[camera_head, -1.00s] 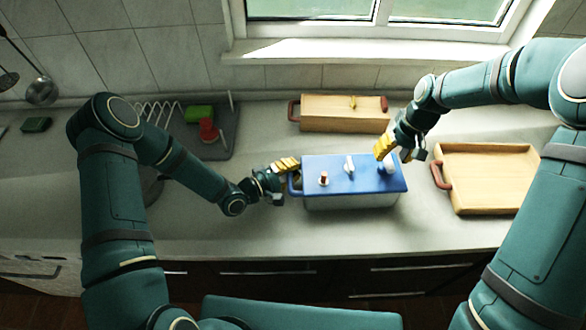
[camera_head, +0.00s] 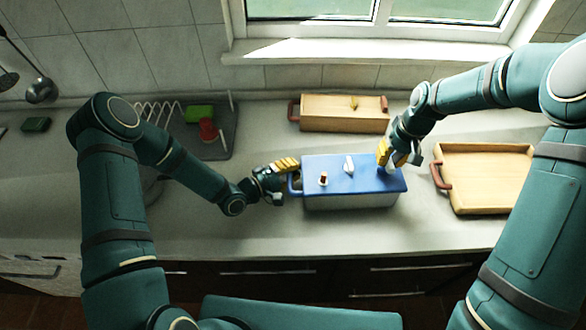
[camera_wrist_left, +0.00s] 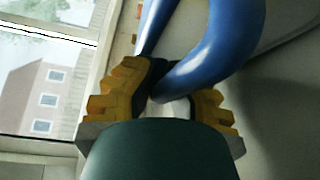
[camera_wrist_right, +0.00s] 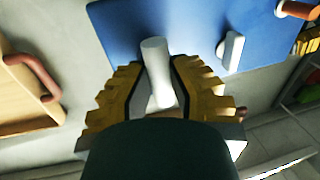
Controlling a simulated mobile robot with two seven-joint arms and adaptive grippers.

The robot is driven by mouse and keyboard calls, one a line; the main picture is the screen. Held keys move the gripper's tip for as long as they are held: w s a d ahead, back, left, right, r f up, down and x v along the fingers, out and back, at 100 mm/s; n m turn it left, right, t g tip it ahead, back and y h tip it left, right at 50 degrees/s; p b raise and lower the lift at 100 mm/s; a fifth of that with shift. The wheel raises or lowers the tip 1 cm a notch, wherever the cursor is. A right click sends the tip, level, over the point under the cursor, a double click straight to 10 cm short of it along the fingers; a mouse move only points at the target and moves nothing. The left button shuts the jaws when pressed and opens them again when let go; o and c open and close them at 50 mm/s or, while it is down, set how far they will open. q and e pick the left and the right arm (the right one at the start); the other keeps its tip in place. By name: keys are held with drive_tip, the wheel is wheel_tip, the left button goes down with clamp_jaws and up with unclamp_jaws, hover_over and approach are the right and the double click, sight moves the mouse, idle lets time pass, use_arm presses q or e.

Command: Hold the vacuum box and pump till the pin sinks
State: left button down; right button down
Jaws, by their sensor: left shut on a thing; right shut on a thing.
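The vacuum box (camera_head: 350,200) stands on the counter with a pale body and a blue lid (camera_head: 330,164). A small red-topped pin (camera_head: 323,178) with a white base stands up near the lid's left end; how far it is raised is too small to tell. My left gripper (camera_head: 287,166) is shut on the blue handle (camera_wrist_left: 222,60) at the box's left end. My right gripper (camera_head: 388,156) is shut on the white pump knob (camera_wrist_right: 155,62) at the lid's right end.
A white lever (camera_head: 349,164) stands mid-lid. A wooden box (camera_head: 343,122) with reddish handles is behind, and a wooden tray (camera_head: 485,205) lies to the right. A dark drying rack (camera_head: 222,145) with green and red items stands back left. The counter in front is clear.

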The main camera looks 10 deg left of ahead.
drive_tip(key=shift+a, duration=0.1)
drive_tip(key=shift+r, duration=2.3)
drive_tip(key=shift+f, duration=0.15)
drive_tip(key=shift+f, duration=2.1)
drive_tip(key=shift+r, duration=0.1)
drive_tip(key=shift+r, duration=2.3)
drive_tip(key=shift+f, duration=2.35)
